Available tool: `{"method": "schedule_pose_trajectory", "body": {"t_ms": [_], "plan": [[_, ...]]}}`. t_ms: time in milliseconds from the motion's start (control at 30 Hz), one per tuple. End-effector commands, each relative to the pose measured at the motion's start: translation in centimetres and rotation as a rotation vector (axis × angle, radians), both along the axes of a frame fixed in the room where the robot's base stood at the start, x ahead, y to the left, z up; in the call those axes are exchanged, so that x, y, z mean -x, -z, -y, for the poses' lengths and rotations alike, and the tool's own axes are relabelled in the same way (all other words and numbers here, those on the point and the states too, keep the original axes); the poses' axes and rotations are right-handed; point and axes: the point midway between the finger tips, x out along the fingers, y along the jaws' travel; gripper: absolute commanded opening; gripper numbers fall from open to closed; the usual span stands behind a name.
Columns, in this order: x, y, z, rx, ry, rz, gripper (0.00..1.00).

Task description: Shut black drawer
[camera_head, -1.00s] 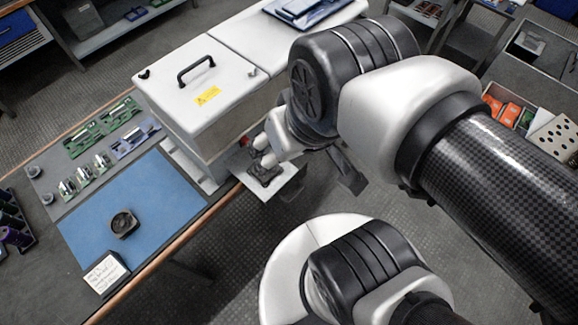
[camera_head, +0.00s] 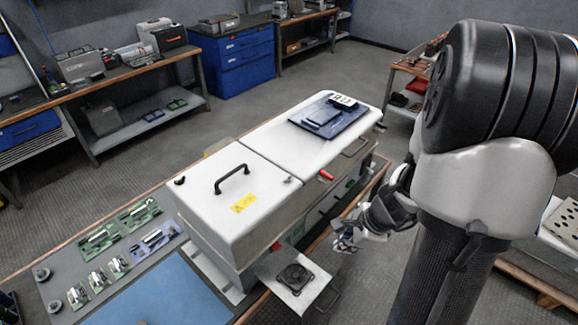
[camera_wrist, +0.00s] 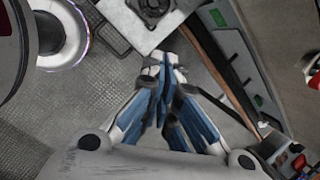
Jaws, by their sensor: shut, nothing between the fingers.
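A white cabinet (camera_head: 228,212) stands on the bench, and a dark front (camera_head: 322,214) with a handle shows low on its right side. I take this for the black drawer, but cannot tell how far out it is. A white drawer or tray (camera_head: 272,264) is pulled out at the near end, with a black fan (camera_head: 295,278) on it. My gripper (camera_head: 345,243) is shut and empty, right of the tray and in front of the cabinet's side. In the wrist view my gripper's fingertips (camera_wrist: 163,60) meet just below the tray (camera_wrist: 117,18), apparently apart from it.
A second white housing (camera_head: 305,155) carries a blue panel (camera_head: 328,122) on top. A red handle (camera_head: 326,175) sticks out from the side. A blue mat (camera_head: 160,298) and green circuit boards (camera_head: 137,215) lie on the bench.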

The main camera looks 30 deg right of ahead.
Motion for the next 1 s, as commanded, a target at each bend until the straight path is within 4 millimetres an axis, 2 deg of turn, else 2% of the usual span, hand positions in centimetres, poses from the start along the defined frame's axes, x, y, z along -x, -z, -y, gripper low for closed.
{"method": "schedule_pose_trajectory", "body": {"t_ms": [33, 100, 200, 333, 567, 1000], "plan": [[1.4, 2.8, 1.8, -0.037, 0.142, -0.037, 0.00], [3.2, 5.5, 3.6, -0.071, 0.311, -0.076, 0.00], [5.2, 8.3, 5.3, -0.102, 0.486, -0.121, 0.00], [6.7, 10.0, 6.2, -0.121, 0.598, -0.150, 0.00], [6.5, 12.5, 6.1, -0.125, 0.615, -0.156, 0.00], [4.6, 20.4, 5.3, -0.123, 0.610, -0.155, 0.00]]}}
